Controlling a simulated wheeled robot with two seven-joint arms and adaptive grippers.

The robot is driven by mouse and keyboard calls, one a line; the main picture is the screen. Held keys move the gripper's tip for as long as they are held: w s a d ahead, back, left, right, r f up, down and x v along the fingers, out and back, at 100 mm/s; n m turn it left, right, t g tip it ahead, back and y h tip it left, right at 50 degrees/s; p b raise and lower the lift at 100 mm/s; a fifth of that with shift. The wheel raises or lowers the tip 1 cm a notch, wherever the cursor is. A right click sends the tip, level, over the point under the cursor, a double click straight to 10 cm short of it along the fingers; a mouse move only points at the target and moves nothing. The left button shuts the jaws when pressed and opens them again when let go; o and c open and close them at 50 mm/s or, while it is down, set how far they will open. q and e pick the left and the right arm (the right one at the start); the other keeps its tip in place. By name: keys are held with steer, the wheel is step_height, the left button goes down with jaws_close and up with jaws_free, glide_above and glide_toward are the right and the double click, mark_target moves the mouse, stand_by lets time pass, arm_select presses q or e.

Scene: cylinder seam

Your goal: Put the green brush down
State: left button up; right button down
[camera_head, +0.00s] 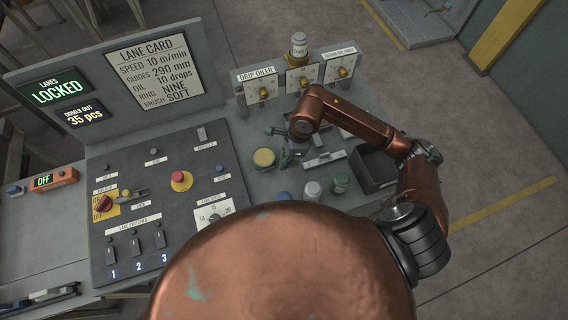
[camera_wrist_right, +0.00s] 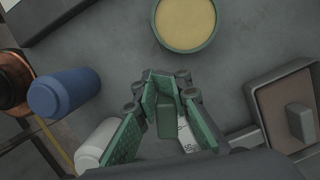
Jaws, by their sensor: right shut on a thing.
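My right gripper (camera_head: 293,150) is low over the right part of the bench, beside the round tin. In the right wrist view its green-padded fingers (camera_wrist_right: 165,100) are closed around a small dark green block (camera_wrist_right: 166,120), which looks like part of the green brush. The rest of the brush is hidden by the fingers, and I cannot tell whether it touches the bench. My left gripper is not in view.
A green-rimmed tin with a yellowish top (camera_head: 264,158) stands just left of the gripper. A dark tray (camera_head: 375,168) is to the right; dial panels (camera_head: 300,78) stand behind.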

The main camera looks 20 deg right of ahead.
steer(key=f, duration=0.2)
steer(key=f+p, duration=0.1)
steer(key=shift+w+d+f, duration=0.15)
steer(key=shift+w+f, duration=0.2)
steer(key=shift+f, duration=0.15)
steer(key=shift+f, duration=0.1)
steer(key=shift+f+b, duration=0.15)
steer(key=shift+b, duration=0.2)
steer(key=c, duration=1.9)
jaws_free()
